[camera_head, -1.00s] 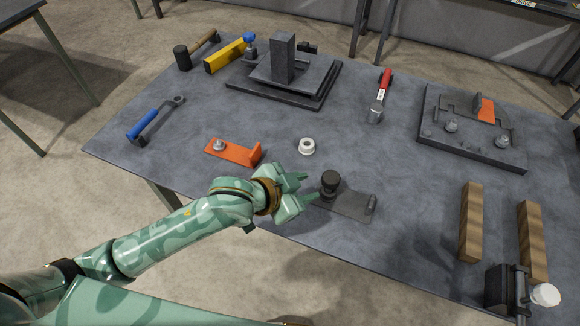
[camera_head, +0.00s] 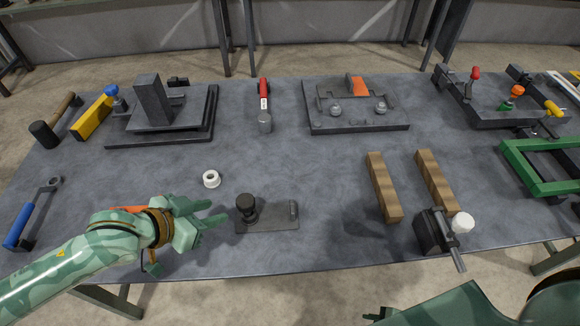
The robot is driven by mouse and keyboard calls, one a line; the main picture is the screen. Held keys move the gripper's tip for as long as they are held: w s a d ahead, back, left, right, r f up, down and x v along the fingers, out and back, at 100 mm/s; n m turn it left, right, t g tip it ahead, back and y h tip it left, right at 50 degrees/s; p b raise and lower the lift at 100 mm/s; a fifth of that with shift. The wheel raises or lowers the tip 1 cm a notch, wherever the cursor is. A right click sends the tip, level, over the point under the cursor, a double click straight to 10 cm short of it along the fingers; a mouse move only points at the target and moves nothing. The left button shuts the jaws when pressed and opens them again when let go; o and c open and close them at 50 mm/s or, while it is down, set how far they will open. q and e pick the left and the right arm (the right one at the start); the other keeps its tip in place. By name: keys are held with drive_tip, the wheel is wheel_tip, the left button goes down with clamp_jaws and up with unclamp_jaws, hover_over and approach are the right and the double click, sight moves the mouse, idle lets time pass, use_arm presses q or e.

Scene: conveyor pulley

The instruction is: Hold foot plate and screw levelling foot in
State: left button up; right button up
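A flat dark grey plate (camera_head: 275,220), which looks like the foot plate, lies near the front edge of the bench. A black round-headed part (camera_head: 246,205), possibly the levelling foot, stands upright at its left end. A small dark cylinder (camera_head: 293,209) is at its right end. My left gripper (camera_head: 219,211) is just left of the black part, its green fingers apart and pointing at it, with nothing seen between them. Whether a fingertip touches the plate or the part cannot be told.
A white ring (camera_head: 211,179) lies behind the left gripper. An orange bracket (camera_head: 128,210) is mostly hidden by my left arm. Two wooden blocks (camera_head: 384,187) and a dark vise-like device (camera_head: 433,232) stand to the right. The bench between plate and blocks is clear.

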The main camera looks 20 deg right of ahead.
drive_tip(key=s+d+r+n+g+y, duration=0.3)
drive_tip(key=s+d+r+n+g, duration=0.4)
drive_tip(key=s, duration=0.3)
drive_tip(key=s+d+r+m+g+h, duration=0.1)
drive_tip(key=d+r+m+g, duration=0.2)
drive_tip(key=d+r, duration=0.5)
drive_tip(key=d+r+m+g+h, duration=0.15)
drive_tip(key=d+r, duration=0.35)
drive_tip(key=d, duration=0.6)
drive_tip(key=w+d+r+m+y, duration=0.1)
drive_tip(key=w+d+r+m, duration=0.2)
drive_tip(key=w+r+m, duration=0.5)
drive_tip(key=w+a+r+m+t+y, duration=0.1)
drive_tip(key=w+a+r+y, duration=0.3)
drive_tip(key=w+r, duration=0.5)
drive_tip(key=w+a+r+m+t+y, duration=0.1)
drive_tip(key=w+a+r+y, duration=0.35)
drive_tip(key=r, duration=0.65)
drive_tip(key=w+a+r+n+g+h, duration=0.1)
drive_tip(key=w+a+r+n+h, duration=0.1)
drive_tip(key=w+a+r, duration=0.15)
drive_tip(key=n+t+h, duration=0.6)
drive_tip(key=n+h, duration=0.6)
drive_tip(key=n, duration=1.6)
approach(292, 206)
drive_tip(key=shift+m, duration=0.25)
wheel_tip(292, 206, down, 11)
drive_tip(key=shift+a+f, duration=0.1)
drive_tip(key=shift+f, duration=0.05)
